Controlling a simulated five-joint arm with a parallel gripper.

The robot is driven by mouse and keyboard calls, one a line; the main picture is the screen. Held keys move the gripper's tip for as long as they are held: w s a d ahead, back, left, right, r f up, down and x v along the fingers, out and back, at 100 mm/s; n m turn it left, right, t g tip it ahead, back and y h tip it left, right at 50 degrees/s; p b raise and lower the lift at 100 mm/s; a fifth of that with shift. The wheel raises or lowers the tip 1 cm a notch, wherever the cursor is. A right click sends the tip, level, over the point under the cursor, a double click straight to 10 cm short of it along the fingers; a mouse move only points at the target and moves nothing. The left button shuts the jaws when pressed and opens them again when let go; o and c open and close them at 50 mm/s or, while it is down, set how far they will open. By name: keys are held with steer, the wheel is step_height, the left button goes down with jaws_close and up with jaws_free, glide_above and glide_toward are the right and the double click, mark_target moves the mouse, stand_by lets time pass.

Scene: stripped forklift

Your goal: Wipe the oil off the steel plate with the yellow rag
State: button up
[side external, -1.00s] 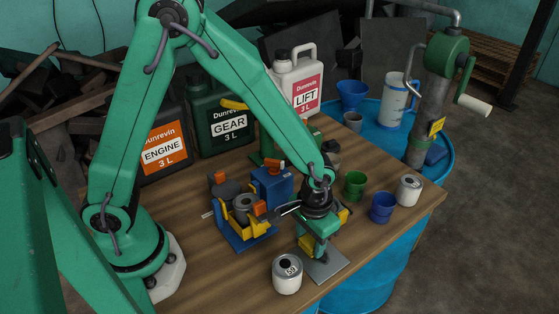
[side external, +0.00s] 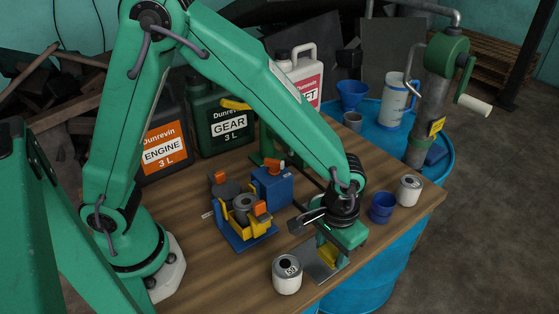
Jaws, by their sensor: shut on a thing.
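The steel plate (side external: 322,274) lies flat near the front edge of the wooden bench. My gripper (side external: 329,250) is low over the right part of the plate, pointing down. The gripper hides part of the plate, and I cannot make out oil on the part that shows.
A white can (side external: 287,275) stands left of the plate. A small toy-like forklift (side external: 245,220) is behind it. A blue cup (side external: 382,208) and another white can (side external: 410,190) stand to the right. Jugs (side external: 228,120) stand at the back.

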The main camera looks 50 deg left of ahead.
steer(key=shift+r, duration=2.3)
